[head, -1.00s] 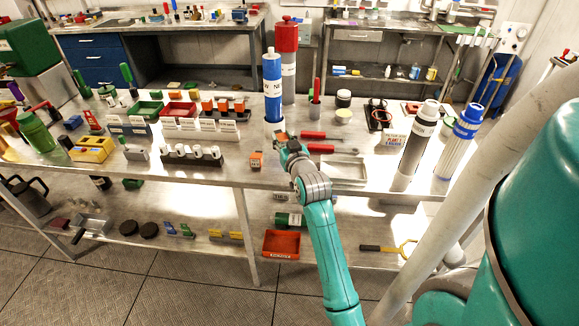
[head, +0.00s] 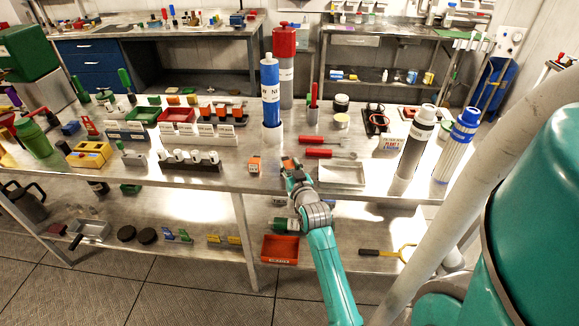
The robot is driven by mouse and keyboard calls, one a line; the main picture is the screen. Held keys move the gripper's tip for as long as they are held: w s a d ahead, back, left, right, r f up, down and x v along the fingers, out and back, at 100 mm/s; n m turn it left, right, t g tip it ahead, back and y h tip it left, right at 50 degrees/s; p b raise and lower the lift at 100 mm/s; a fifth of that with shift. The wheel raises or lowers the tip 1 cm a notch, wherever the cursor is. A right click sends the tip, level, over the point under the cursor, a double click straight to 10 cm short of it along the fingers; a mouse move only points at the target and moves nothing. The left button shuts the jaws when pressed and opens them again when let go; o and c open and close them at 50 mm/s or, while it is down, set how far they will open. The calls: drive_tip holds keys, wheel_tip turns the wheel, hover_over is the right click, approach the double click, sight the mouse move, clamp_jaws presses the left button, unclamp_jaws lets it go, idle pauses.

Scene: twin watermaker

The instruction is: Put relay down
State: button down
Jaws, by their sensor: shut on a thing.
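My gripper (head: 289,164) is over the front part of the steel bench, left of the shallow metal tray (head: 341,175). More orange-topped blocks (head: 222,111) stand in a row on a dark holder further back left.
Red-handled tools (head: 318,153) lie to the right. Two filter cartridges (head: 416,142) (head: 459,143) stand further right. An orange-red bin (head: 281,248) is on the lower shelf.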

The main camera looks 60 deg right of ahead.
drive_tip(key=shift+f, duration=0.1)
drive_tip(key=c, duration=0.7)
unclamp_jaws()
drive_tip(key=shift+s+a, duration=0.1)
drive_tip(key=shift+a, duration=0.05)
drive_tip(key=v, duration=1.2)
drive_tip(key=s+a+f+n+t+y, duration=0.1)
drive_tip(key=s+a+f+n+y, duration=0.15)
drive_tip(key=a, duration=0.95)
drive_tip(key=s+a+f+n+t+y, duration=0.1)
drive_tip(key=s+a+f+n+y, duration=0.15)
drive_tip(key=a, duration=0.85)
drive_tip(key=s+a+r+n+y, duration=0.1)
drive_tip(key=s+a+y, duration=0.1)
drive_tip(key=s+a, duration=0.2)
drive_tip(key=s+a+r+n+y, duration=0.1)
drive_tip(key=s+a+y, duration=0.2)
drive_tip(key=s+a, duration=0.2)
drive_tip(key=s+a+r+n+y, duration=0.1)
drive_tip(key=s+a+n+y, duration=0.1)
drive_tip(key=s+a, duration=0.2)
drive_tip(key=shift+f+v, duration=0.1)
drive_tip(key=shift+v, duration=0.7)
drive_tip(key=shift+f+v, duration=0.15)
drive_tip(key=shift+v, duration=0.65)
